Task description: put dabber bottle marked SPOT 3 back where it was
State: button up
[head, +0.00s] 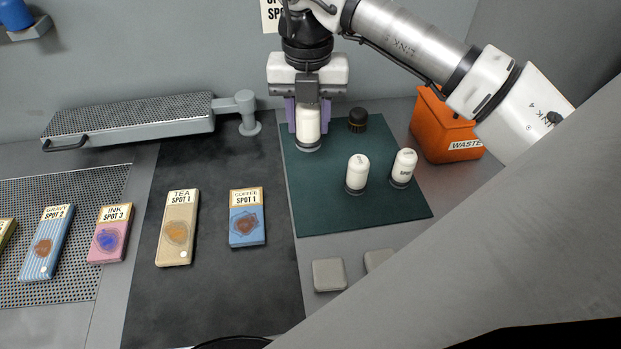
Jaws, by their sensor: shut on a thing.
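My gripper (308,118) is shut on a white dabber bottle (308,128) at the back left corner of the dark green mat (330,205). The held bottle is upright, with its dark end down, at or just above the mat; I cannot tell whether it touches. Its marking is not readable. Two similar white bottles stand on the mat: one near the middle (357,173) and one to its right (403,167). Their small markings are not legible here.
A black round item (357,119) stands just right of the held bottle. An orange waste bin (440,130) is at the right. Stained swatches such as COFFEE SPOT 1 (247,217) and TEA SPOT 1 (178,228) lie left. Grey pads (329,275) lie in front.

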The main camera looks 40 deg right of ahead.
notch_tip(320, 180, down, 14)
jog(key=b, duration=0.6)
jog(key=shift+f, duration=0.2)
jog(key=o, duration=1)
jog(key=shift+r, duration=0.1)
notch_tip(320, 180, up, 12)
jog(key=shift+r+b, duration=0.15)
jog(key=shift+b, duration=0.5)
